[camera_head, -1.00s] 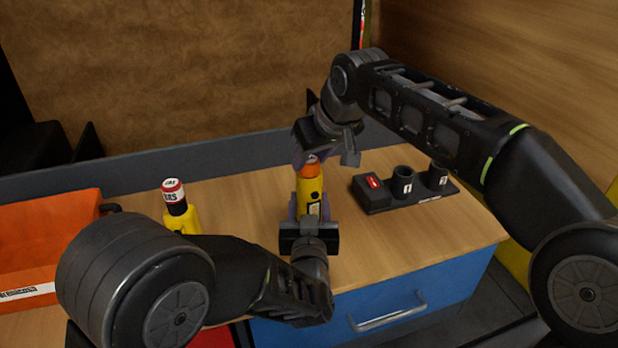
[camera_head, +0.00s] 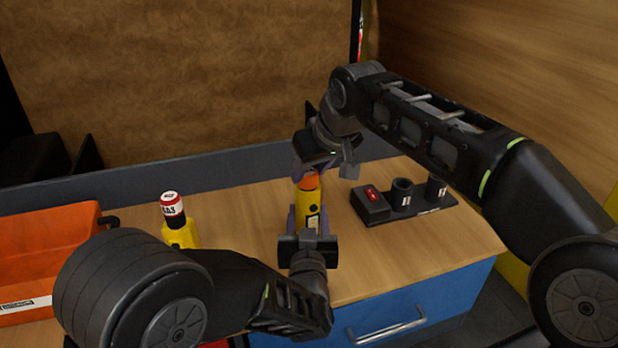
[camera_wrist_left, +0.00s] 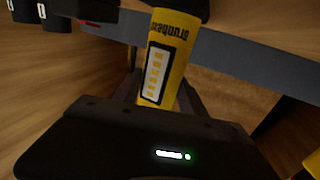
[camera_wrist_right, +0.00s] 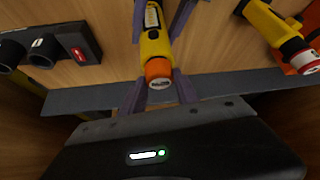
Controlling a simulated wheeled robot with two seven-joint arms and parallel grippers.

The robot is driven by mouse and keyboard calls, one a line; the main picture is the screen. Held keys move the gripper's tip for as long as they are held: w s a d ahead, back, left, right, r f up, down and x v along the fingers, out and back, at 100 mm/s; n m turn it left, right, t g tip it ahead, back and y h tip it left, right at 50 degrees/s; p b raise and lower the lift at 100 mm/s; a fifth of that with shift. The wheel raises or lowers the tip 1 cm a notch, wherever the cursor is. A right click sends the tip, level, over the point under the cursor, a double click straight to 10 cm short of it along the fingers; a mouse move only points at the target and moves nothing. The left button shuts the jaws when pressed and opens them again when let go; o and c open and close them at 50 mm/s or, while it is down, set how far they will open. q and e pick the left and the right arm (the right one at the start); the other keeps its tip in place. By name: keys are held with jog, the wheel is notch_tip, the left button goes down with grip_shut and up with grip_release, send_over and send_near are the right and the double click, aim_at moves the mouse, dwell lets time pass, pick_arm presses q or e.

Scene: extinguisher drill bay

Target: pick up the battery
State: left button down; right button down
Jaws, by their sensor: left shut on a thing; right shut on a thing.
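A yellow cylinder with an orange end (camera_head: 309,196) is between my two grippers over the bench. My left gripper (camera_head: 307,222) is shut on its yellow body, from the near side. My right gripper (camera_head: 308,170) is shut on it near the orange end. The left wrist view shows its yellow side with a striped panel (camera_wrist_left: 157,70). The right wrist view shows its orange end (camera_wrist_right: 158,70). I cannot tell whether it touches the bench. A red, white and black cylinder (camera_head: 172,207) stands up from a yellow body (camera_head: 181,236) at the left. I cannot tell which thing is the battery.
An orange bin (camera_head: 45,243) stands at the left of the wooden bench (camera_head: 375,262). A dark rack with a red-marked box and two cups (camera_head: 402,208) stands at the right. A low grey wall (camera_head: 200,168) runs along the back. A blue drawer with a handle (camera_head: 388,325) is in front.

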notch_tip(320, 180, up, 10)
dwell(0.5)
dwell(0.4)
pick_arm(q)
jog(key=c, duration=0.6)
grip_release()
jog(key=s, duration=1.2)
jog(key=shift+s, duration=0.1)
pick_arm(e)
jog(key=shift+s+f, duration=0.1)
jog(key=shift+f, duration=0.05)
